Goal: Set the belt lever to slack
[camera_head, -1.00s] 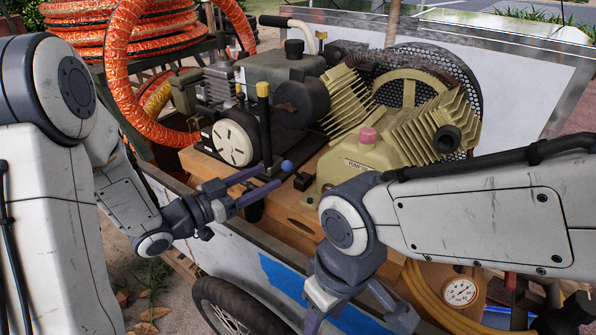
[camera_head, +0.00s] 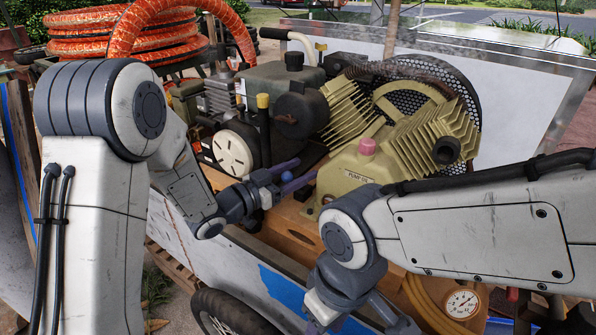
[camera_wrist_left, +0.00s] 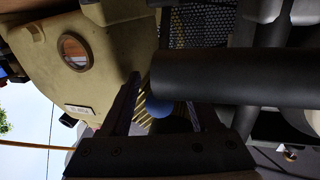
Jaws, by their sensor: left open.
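A lever's blue ball knob (camera_head: 286,177) shows between the two fingers of my left gripper (camera_head: 304,169), in front of the tan pump. In the left wrist view the blue knob (camera_wrist_left: 158,106) also lies between the open fingers of my left gripper (camera_wrist_left: 160,92); contact cannot be made out. The lever's shaft is mostly hidden. A black upright post with a yellow top (camera_head: 263,101) stands behind the gripper; no label tells which is the belt lever. My right gripper (camera_head: 345,318) is at the bottom edge, its fingertips cut off.
The tan pump (camera_head: 345,172) with a pink cap and finned cylinders stands right of my left gripper. A white round dial (camera_head: 233,153) is behind it. A gauge (camera_head: 461,303) sits low at right. Orange hose coils (camera_head: 125,40) lie at the back left.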

